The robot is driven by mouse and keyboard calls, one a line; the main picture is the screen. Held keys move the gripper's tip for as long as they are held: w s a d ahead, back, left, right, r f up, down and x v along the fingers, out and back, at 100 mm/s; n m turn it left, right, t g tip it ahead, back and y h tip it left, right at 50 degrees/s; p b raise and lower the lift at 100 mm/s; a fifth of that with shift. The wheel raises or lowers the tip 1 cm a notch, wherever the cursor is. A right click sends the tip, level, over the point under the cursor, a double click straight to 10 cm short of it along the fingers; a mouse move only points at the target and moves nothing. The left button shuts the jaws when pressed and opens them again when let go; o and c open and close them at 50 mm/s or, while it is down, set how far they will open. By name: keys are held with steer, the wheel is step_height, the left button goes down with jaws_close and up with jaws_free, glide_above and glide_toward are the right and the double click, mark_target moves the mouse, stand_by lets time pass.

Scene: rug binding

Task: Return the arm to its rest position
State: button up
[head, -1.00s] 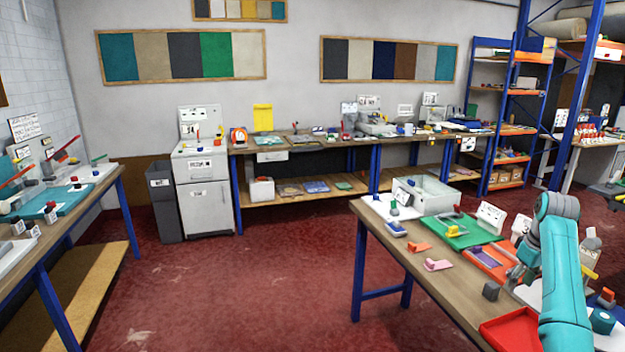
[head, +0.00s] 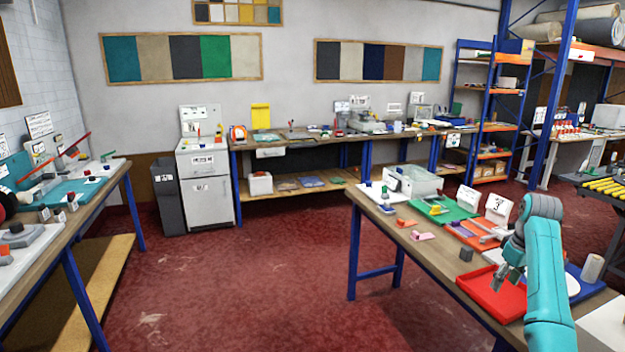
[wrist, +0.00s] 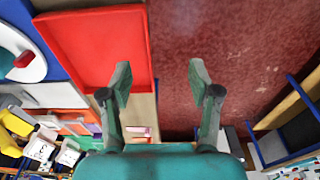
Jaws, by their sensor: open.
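My teal arm (head: 545,270) reaches in from the lower right of the head view, bent over the right workbench. My gripper (head: 507,280) hangs near the red tray (head: 480,298) there. In the wrist view my gripper (wrist: 160,85) is open, its two fingers well apart with nothing between them. The red tray (wrist: 95,45) lies to the left of the fingers in that view and looks empty. Red floor (wrist: 225,35) shows beyond the bench edge, behind and right of the fingers.
A left workbench (head: 85,215) stands opposite. The red floor (head: 250,270) between them is clear.

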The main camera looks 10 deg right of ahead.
steer(key=a+f+t, duration=0.1)
steer(key=a+f, duration=0.4)
steer(key=f, duration=0.4)
steer(key=a+f+t+h, duration=0.1)
steer(key=a+f, duration=0.4)
steer(key=f, duration=0.3)
steer(key=a+f+t, duration=0.1)
steer(key=a+f, duration=0.4)
steer(key=f, duration=0.4)
steer(key=s+a+f+t+h, duration=0.1)
steer(key=s+a+f+t, duration=0.2)
steer(key=s+a+f, duration=1)
steer(key=s+a+r+m+t, duration=0.1)
steer(key=s+a+r+t, duration=0.15)
steer(key=s+a, duration=0.6)
steer(key=s+a+r+t, duration=0.1)
steer(key=s+a+r, duration=0.4)
steer(key=s, duration=0.6)
steer(key=s+a+r+t+y, duration=0.1)
steer(key=s+a+r+t, duration=0.1)
steer(key=s+r, duration=0.6)
steer(key=s+a+r+t+y, duration=0.1)
steer(key=s+a+r, duration=0.3)
steer(key=s+r, duration=0.5)
step_height(320, 180, up, 3)
steer(key=shift+r+t, duration=0.2)
steer(key=shift+t, duration=0.25)
